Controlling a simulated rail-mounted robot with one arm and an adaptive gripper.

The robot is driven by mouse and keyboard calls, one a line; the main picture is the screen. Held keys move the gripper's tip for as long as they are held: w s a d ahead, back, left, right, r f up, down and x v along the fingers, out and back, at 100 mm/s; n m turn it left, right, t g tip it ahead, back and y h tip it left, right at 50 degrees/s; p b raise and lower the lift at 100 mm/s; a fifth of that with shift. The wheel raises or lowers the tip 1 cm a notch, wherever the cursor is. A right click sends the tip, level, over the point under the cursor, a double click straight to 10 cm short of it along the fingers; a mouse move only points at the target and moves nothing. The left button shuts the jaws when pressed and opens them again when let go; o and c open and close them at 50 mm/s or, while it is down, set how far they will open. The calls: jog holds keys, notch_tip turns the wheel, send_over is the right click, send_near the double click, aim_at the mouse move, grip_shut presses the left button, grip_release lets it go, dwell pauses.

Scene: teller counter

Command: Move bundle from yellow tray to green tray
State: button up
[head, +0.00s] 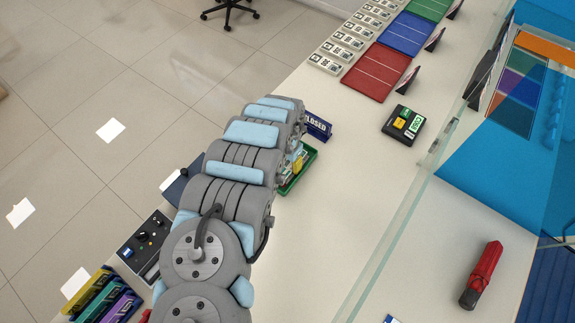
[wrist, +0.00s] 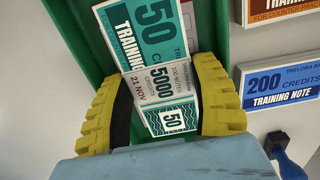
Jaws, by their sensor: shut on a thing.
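The bundle (wrist: 165,82) is a stack of teal and white 50 training notes with a white paper band. In the wrist view it lies between the two yellow fingers of my gripper (wrist: 160,90), which is shut on it. The green tray (wrist: 75,25) shows behind and around the bundle; whether the bundle touches its floor cannot be told. In the head view the green tray (head: 306,162) is partly hidden by my arm, and my gripper is mostly hidden there too. I cannot make out a yellow tray in either view.
A blue CLOSED sign (head: 318,126) stands just beyond the green tray. Blue 200 notes (wrist: 285,85) lie right of the tray in the wrist view, near a dark blue stamp (wrist: 285,155). A control box (head: 147,240) stands at the left edge.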

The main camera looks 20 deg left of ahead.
aim_at(288, 163)
jog(key=o, duration=0.9)
jog(key=shift+r, duration=0.15)
jog(key=shift+r+p, duration=0.9)
jog(key=shift+r, duration=5)
